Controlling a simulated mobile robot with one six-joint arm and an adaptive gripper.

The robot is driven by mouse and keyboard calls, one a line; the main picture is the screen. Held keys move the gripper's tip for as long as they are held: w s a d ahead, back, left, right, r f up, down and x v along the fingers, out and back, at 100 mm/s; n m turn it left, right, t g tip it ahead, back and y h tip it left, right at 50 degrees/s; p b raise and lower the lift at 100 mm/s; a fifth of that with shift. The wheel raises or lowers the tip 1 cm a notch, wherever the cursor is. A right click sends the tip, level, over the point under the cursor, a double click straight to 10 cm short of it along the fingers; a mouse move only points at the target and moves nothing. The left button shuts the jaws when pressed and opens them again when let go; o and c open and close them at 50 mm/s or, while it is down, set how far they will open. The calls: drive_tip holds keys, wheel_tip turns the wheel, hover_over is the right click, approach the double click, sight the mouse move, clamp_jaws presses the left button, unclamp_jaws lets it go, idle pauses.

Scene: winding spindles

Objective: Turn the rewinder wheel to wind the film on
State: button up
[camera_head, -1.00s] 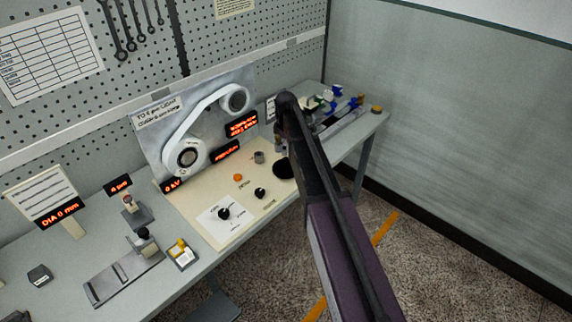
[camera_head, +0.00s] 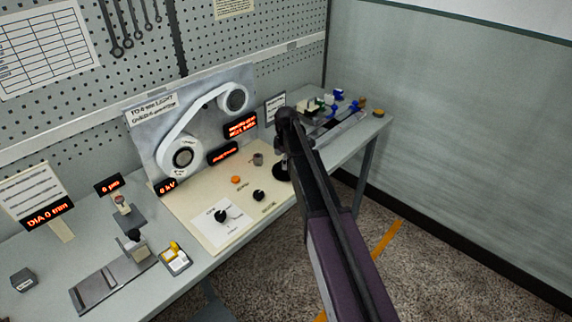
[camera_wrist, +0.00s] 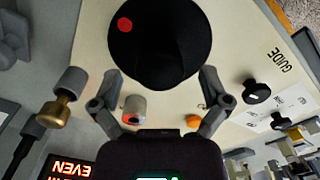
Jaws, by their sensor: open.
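The rewinder wheel appears to be the black round disc with a red dot (camera_wrist: 160,40), filling the top middle of the wrist view. In the head view the black disc (camera_head: 281,172) is partly hidden behind my arm at the right end of the cream panel. My gripper (camera_wrist: 160,74) is open, with one finger at each side of the disc's near edge. Nothing is held, and contact with the disc cannot be told. The white film (camera_head: 192,125) loops around a large lower reel (camera_head: 183,156) and a smaller upper reel (camera_head: 233,99) on the upright plate.
On the cream panel are an orange button (camera_head: 236,180), a black knob (camera_head: 259,195) and a dial knob (camera_head: 221,216). A grey cylinder (camera_head: 258,159) stands near the disc. In the wrist view a brass-ended post (camera_wrist: 62,100) stands left of the fingers. Red-lit displays (camera_head: 222,153) line the plate.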

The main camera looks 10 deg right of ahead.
drive_tip(key=shift+f, duration=0.1)
drive_tip(key=c, duration=1.1)
drive_tip(key=shift+c, duration=0.2)
drive_tip(key=shift+m, duration=0.4)
drive_tip(key=m, duration=0.4)
drive_tip(key=shift+s, duration=0.1)
drive_tip(key=m, duration=0.4)
drive_tip(key=shift+m, duration=0.4)
drive_tip(key=m, duration=1)
